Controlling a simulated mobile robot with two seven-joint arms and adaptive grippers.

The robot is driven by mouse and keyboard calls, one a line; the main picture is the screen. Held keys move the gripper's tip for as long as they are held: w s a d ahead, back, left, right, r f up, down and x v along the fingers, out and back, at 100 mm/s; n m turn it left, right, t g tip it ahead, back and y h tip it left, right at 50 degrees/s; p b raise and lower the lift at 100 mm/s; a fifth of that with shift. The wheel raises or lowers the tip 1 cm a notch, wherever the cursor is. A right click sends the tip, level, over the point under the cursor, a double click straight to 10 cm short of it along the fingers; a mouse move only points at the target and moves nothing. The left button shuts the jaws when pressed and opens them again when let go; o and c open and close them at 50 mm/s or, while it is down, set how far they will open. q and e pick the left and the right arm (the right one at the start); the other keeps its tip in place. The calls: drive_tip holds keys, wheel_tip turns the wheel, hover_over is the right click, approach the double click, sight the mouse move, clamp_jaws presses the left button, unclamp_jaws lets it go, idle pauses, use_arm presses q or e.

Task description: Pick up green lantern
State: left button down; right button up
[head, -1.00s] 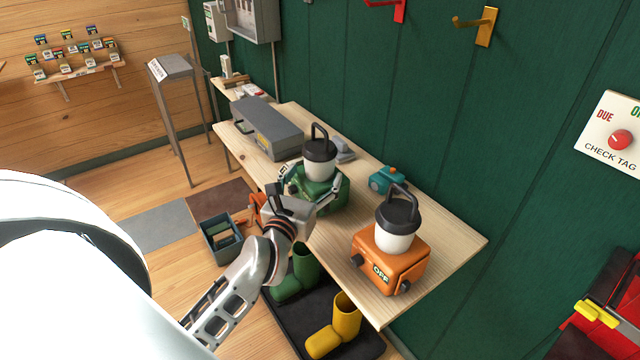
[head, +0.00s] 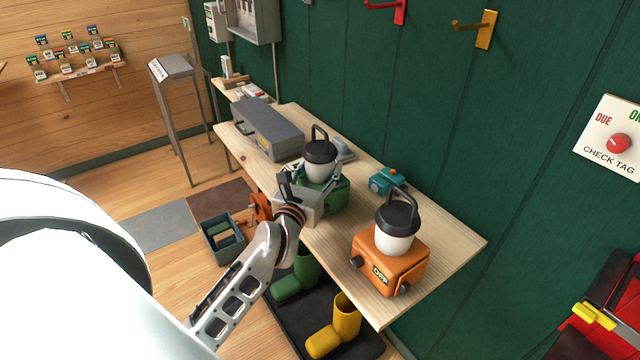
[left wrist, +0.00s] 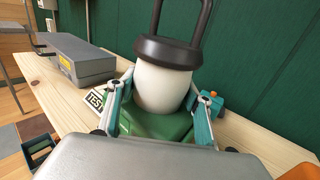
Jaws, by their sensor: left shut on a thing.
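The green lantern (head: 328,194) stands upright on the wooden workbench, with a green base, a white globe and a black cap with a handle. It also shows in the left wrist view (left wrist: 165,128). My left gripper (head: 320,172) reaches it from the front with one finger on each side. In the left wrist view the gripper (left wrist: 160,98) is shut on the lantern around its white globe, above the green base. The gripper body hides the front of the base. My right gripper is not in view.
An orange lantern (head: 408,262) stands on the workbench (head: 452,240) to the right. A teal object (head: 387,180) lies behind, and a grey toolbox (head: 268,130) stands to the left. Green boots (head: 306,266) and yellow boots (head: 346,318) stand below the bench.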

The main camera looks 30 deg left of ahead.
use_arm(q)
wheel_tip(320, 180, up, 18)
drive_tip(key=r+p, duration=0.1)
drive_tip(key=p, duration=0.2)
hover_over(320, 128)
drive_tip(key=shift+w+f, duration=0.1)
drive_tip(key=shift+f, duration=0.15)
drive_tip(key=shift+r, duration=0.9)
